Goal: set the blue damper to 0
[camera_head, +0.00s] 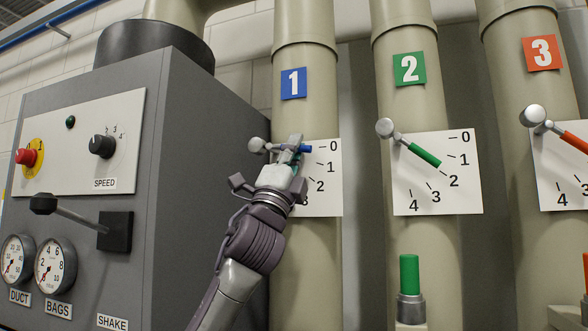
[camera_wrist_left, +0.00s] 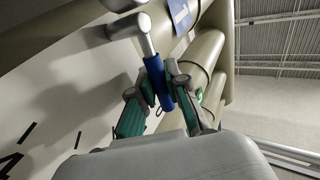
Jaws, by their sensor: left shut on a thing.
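The blue damper lever (camera_head: 305,149) is on pipe 1, over a white dial plate (camera_head: 329,181) numbered 0 to 3 where visible. Its blue tip points at the 0 mark. My left gripper (camera_head: 292,150) is shut on the blue lever and covers part of it and of the plate. In the left wrist view, the blue grip (camera_wrist_left: 158,82) sits between the two green-padded fingers (camera_wrist_left: 163,100), with the grey ball end (camera_wrist_left: 128,24) beyond. My right gripper is not in view.
Pipe 2 has a green lever (camera_head: 424,155) pointing between 1 and 2. Pipe 3 has an orange lever (camera_head: 574,141) at the right edge. A grey control cabinet (camera_head: 190,200) with a black-knobbed handle (camera_head: 43,204) stands left of my arm. A green-topped post (camera_head: 409,274) stands below pipe 2.

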